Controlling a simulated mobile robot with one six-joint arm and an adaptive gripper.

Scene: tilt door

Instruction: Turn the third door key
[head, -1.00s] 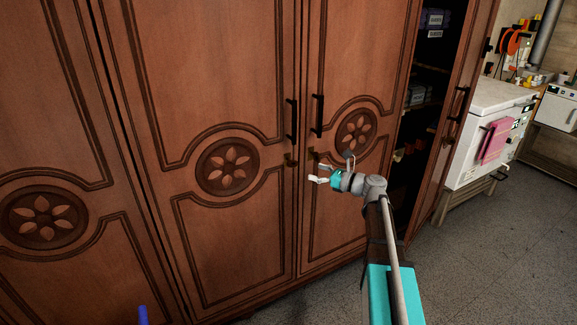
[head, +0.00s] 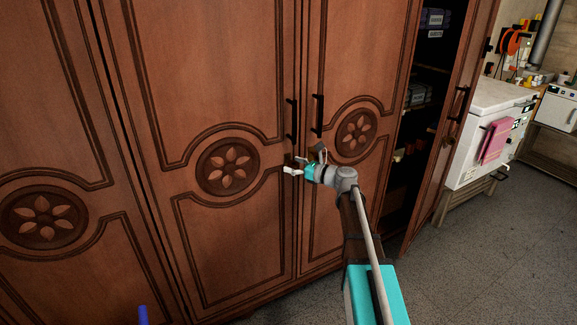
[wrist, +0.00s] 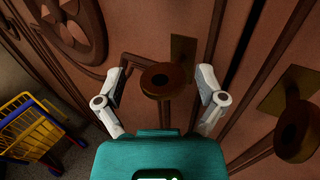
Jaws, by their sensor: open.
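A key with a round, dark brown head (wrist: 160,80) stands out from a brass plate (wrist: 183,52) on a brown wooden cupboard door (head: 215,85). My gripper (head: 300,165) is at the meeting edge of two closed doors, below their black handles. In the wrist view its two pale fingers (wrist: 160,88) are spread, with this key's head between them and space on both sides. A second key (wrist: 298,130) is to the right, outside the fingers, on the neighbouring door (head: 360,60). In the head view my gripper largely hides the keys.
A cupboard door at the right (head: 455,130) stands open beside dark shelves. A white chest (head: 480,150) with a pink cloth is farther right. A yellow and blue cart (wrist: 35,130) stands on the floor at the left of the wrist view. Floor at the right is clear.

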